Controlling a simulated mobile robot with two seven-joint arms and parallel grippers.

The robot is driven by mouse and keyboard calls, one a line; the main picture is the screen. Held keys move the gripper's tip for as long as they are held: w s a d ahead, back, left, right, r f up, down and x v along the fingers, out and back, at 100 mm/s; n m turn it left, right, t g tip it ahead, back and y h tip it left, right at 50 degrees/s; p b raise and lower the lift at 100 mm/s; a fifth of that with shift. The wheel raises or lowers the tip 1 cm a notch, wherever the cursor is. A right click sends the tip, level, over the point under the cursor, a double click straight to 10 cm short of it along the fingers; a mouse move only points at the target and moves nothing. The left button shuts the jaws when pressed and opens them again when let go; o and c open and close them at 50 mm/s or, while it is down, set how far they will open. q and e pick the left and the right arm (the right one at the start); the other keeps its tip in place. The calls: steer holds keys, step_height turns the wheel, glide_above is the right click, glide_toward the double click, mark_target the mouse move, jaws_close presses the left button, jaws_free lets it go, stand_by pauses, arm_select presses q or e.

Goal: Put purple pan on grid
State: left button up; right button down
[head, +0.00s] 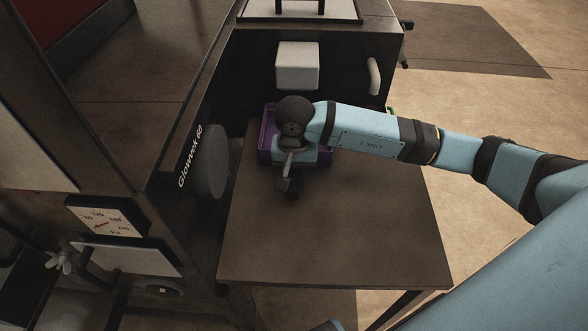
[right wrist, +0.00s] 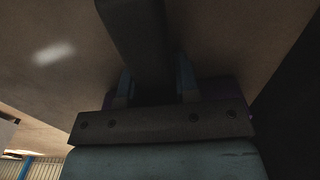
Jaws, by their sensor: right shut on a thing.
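The purple pan (head: 265,142) is at the back of the small dark table, close to the machine's front. My right arm and hand cover much of it. My right gripper (head: 290,160) is over the pan, pointing down, its fingertips hidden in the head view. In the right wrist view the gripper (right wrist: 156,82) has its two blue fingers on either side of a dark part, with a strip of purple pan (right wrist: 215,88) behind. It is shut on the pan; the exact grip point is too dark to tell. My left gripper is not in view. I cannot make out the grid.
The dark table (head: 335,235) is bare in front of the pan. A dark machine with a pale block (head: 297,66) and a light handle (head: 374,76) stands behind. A round grey knob (head: 211,162) juts out at the table's left. A gauge (head: 105,217) is farther left.

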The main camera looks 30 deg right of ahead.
steer(key=shift+w, duration=0.15)
steer(key=shift+f+b, duration=0.2)
steer(key=shift+b, duration=0.1)
steer(key=c, duration=0.8)
jaws_free()
steer(key=shift+c, duration=0.2)
steer(key=shift+r, duration=0.1)
step_height(320, 180, up, 12)
steer(key=shift+r+p, duration=0.1)
steer(key=shift+p, duration=0.2)
